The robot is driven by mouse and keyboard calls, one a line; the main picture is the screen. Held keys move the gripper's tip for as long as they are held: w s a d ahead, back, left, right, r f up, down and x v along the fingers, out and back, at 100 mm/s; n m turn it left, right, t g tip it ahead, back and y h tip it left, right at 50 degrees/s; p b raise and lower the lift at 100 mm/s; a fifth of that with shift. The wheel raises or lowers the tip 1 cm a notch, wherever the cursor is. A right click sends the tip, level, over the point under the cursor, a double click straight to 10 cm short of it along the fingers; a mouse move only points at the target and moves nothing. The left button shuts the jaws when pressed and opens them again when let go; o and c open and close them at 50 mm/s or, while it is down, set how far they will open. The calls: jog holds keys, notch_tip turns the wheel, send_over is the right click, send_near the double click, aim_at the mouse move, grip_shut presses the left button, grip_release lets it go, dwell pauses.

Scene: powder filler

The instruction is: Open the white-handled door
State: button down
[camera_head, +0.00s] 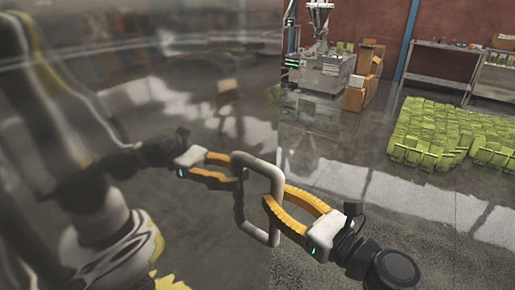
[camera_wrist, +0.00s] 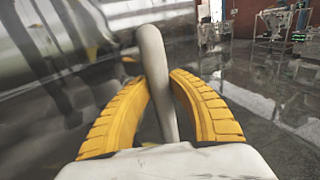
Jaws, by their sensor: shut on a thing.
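The white-handled door (camera_head: 200,85) is a glossy, reflective panel filling the left half of the head view, and it also fills the left of the wrist view (camera_wrist: 60,60). Its white loop handle (camera_head: 262,237) stands out near the door's right edge. My gripper (camera_head: 276,197), with yellow fingers, is shut on the outer upright bar of the handle. In the wrist view the handle bar (camera_wrist: 152,50) runs between the two yellow fingers (camera_wrist: 158,82). A mirrored image of my arm and gripper shows in the door surface.
Past the door's right edge is open, shiny grey floor (camera_head: 330,180). A steel filling machine (camera_head: 322,65) and cardboard boxes (camera_head: 360,90) stand further back. Several green items (camera_head: 440,130) cover the floor at right, before steel tables (camera_head: 440,78).

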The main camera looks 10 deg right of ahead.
dwell(0.3)
jog(key=c, duration=1.2)
grip_release()
jog(key=shift+r, duration=0.1)
send_near(259, 146)
jog(key=shift+x, duration=2.15)
